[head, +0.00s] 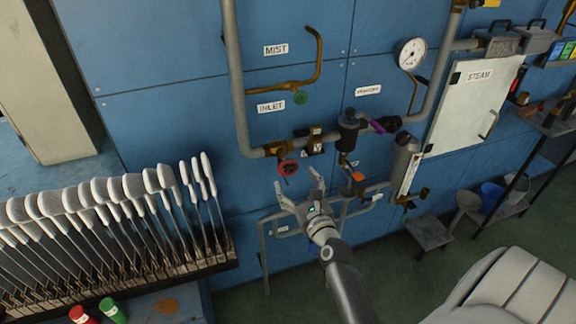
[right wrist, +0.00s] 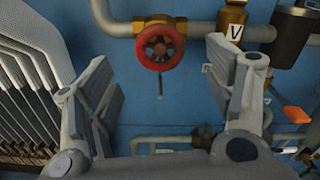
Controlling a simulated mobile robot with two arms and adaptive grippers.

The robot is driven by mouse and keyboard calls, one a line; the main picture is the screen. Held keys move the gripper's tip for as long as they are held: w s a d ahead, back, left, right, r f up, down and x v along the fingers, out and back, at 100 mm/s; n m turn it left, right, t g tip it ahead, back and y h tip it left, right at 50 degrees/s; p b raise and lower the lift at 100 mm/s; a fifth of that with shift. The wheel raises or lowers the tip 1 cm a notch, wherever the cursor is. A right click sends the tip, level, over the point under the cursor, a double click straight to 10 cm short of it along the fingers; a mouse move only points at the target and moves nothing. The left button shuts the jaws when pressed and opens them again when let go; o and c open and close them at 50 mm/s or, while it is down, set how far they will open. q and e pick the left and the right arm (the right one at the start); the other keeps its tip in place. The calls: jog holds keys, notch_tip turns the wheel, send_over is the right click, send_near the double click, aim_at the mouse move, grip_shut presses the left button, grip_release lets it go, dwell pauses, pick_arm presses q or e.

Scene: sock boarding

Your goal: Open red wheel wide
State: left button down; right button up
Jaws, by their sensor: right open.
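The red wheel (head: 288,168) is a small round handwheel on a brass valve in the pipe run on the blue wall. In the right wrist view the red wheel (right wrist: 160,47) faces the camera at upper middle, with its brass valve body (right wrist: 160,20) behind it. My right gripper (head: 298,188) is just below and slightly right of the wheel in the head view. In the right wrist view my right gripper (right wrist: 165,75) has its fingers spread to either side, with the wheel beyond and between them, apart from both. My left gripper is not in view.
A brass fitting labelled V (right wrist: 235,30) and a dark cylinder (head: 348,130) sit right of the wheel on the pipe. An orange handle (head: 358,177) is at lower right. A rack of white sock boards (head: 120,215) stands at left. Lower pipes (head: 270,228) run beneath.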

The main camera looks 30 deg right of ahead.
aim_at(289, 170)
jog(key=x, duration=0.6)
jog(key=shift+p, duration=0.4)
jog(key=shift+w+d, duration=0.15)
jog(key=shift+w, duration=0.45)
jog(key=c, duration=1)
jog(key=shift+c, duration=0.2)
jog(key=shift+n, duration=0.3)
